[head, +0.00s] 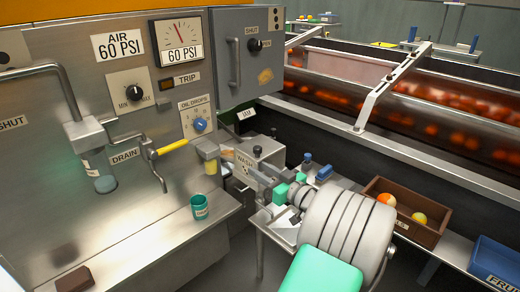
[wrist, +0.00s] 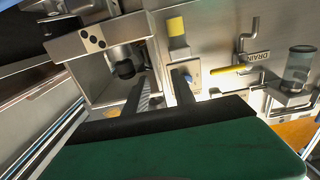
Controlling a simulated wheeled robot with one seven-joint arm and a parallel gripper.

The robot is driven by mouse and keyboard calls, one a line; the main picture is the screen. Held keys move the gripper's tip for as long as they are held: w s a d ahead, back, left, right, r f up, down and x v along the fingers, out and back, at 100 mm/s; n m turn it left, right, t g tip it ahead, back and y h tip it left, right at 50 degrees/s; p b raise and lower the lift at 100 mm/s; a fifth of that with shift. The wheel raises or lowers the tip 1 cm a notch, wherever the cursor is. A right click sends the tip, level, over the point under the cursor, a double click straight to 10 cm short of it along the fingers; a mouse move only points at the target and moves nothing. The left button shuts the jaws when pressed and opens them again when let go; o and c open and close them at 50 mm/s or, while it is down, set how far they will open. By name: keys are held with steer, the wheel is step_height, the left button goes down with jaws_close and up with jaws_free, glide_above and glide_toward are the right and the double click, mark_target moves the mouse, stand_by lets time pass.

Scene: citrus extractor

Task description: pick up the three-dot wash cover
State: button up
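In the head view, a small metal box with a WASH label (head: 244,162) stands beside the panel, partly hidden by my arm; I cannot make out dots there. My gripper (wrist: 162,92) is open and empty, with its two dark fingers apart and pointing toward the panel. The left finger overlaps the lower right of the dotted box in the picture; contact cannot be told. In the head view my gripper (head: 266,184) is just in front of the WASH box.
A teal cup (head: 200,207) stands on the metal ledge to the left. A yellow handle (head: 173,147) and a drain pipe stick out from the panel. A brown crate (head: 402,229) with fruit and a blue bin (head: 496,263) sit on the right shelf, beside the rollers.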

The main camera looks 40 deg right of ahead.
mark_target(248, 154)
steer(key=shift+w+a, duration=0.25)
steer(key=shift+w, duration=0.55)
steer(key=w, duration=0.3)
steer(key=w+b, duration=0.1)
steer(key=w, duration=0.1)
steer(key=shift+w+d+f, duration=0.1)
steer(key=shift+d+f, duration=0.1)
steer(key=shift+d, duration=0.05)
steer(key=shift+c, duration=0.3)
jaws_close()
